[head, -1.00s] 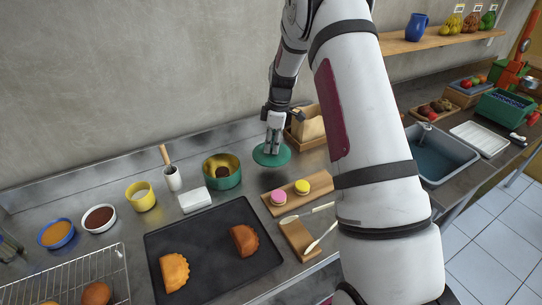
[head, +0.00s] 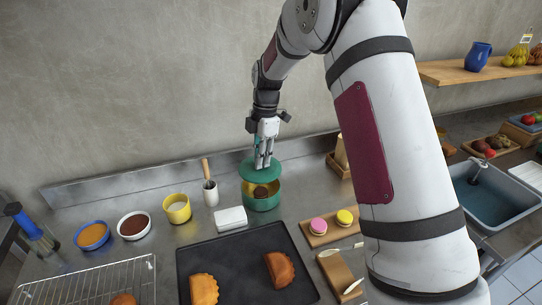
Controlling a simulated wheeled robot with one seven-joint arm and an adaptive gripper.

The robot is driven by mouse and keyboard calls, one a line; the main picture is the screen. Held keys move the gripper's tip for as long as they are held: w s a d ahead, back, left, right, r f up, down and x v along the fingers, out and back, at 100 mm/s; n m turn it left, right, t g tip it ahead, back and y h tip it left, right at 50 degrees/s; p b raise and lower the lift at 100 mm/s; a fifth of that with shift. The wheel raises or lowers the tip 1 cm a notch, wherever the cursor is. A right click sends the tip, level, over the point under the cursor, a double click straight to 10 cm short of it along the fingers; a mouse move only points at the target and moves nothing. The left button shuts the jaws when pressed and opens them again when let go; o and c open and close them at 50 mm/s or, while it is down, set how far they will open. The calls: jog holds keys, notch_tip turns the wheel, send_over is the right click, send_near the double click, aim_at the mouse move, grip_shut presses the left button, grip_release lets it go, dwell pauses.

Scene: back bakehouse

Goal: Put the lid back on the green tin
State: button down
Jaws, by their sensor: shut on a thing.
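The green tin (head: 262,204) stands on the steel counter near the wall, with a gold inside and a dark round item in it. My gripper (head: 263,163) is shut on the green lid (head: 248,171). It holds the lid above the back part of the tin's mouth, and a gap shows between lid and tin at the front. The lid looks roughly level. Whether the lid touches the tin's back rim cannot be told from this view.
A white box (head: 231,218) and a white pot with a brush (head: 210,191) stand left of the tin. A black tray (head: 238,253) with two pastries lies in front. A wooden board with macarons (head: 320,237) lies to the right. My arm hides part of the counter.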

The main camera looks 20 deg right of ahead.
jog(key=shift+f+b, duration=0.4)
jog(key=shift+f, duration=2.65)
jog(key=shift+f+b, duration=0.15)
jog(key=shift+b, duration=0.15)
dwell(0.5)
jog(key=c, duration=0.9)
grip_release()
jog(key=shift+c, duration=0.2)
jog(key=shift+r+p, duration=0.45)
jog(key=shift+r, duration=3.05)
jog(key=shift+c, duration=0.2)
grip_shut()
